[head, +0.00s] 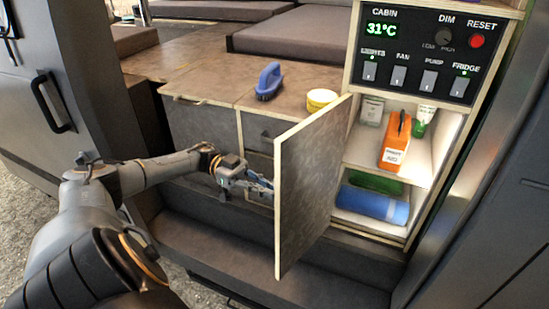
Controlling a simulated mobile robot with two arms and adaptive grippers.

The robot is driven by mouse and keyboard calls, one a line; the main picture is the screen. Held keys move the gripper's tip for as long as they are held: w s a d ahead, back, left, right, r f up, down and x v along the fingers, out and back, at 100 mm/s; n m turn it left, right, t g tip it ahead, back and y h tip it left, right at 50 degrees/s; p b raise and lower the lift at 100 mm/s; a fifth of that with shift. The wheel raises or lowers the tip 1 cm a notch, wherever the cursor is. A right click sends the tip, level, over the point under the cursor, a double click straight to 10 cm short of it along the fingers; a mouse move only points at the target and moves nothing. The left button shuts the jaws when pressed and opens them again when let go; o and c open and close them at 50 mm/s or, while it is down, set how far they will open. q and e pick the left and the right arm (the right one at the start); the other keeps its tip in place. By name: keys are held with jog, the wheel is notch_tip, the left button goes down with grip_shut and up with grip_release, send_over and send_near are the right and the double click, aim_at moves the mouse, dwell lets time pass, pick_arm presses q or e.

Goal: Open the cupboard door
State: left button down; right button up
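The cupboard door (312,185) is a grey-brown panel with pale wood edges. It stands swung well open to the left of the cupboard, towards me. The cupboard (423,158) shows its lit shelves and contents. My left gripper (268,190) is behind the door's left edge, at its outer face. The door hides the fingertips, so I cannot tell whether they touch the door or are open or shut. No handle shows on the visible side of the door. My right gripper is not in view.
A control panel (417,50) is above. A blue brush (269,80) and a yellow tub (320,99) sit on the counter. A step runs below the door.

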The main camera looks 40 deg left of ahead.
pick_arm(q)
jog(key=shift+w+a+r, duration=0.2)
jog(key=shift+w+a, duration=0.25)
jog(key=shift+a, duration=0.3)
jog(key=shift+r, duration=0.1)
jog(key=c, duration=1.6)
grip_release()
jog(key=shift+w, duration=0.1)
jog(key=shift+o, duration=0.9)
jog(key=shift+w+d, duration=0.2)
jog(key=shift+w, duration=0.2)
jog(key=shift+s, duration=0.2)
jog(key=shift+f, duration=0.25)
jog(key=s+a, duration=0.2)
jog(key=a, duration=0.9)
jog(key=shift+s+a+r, duration=0.15)
jog(key=shift+s+r, duration=0.05)
jog(key=shift+s, duration=0.15)
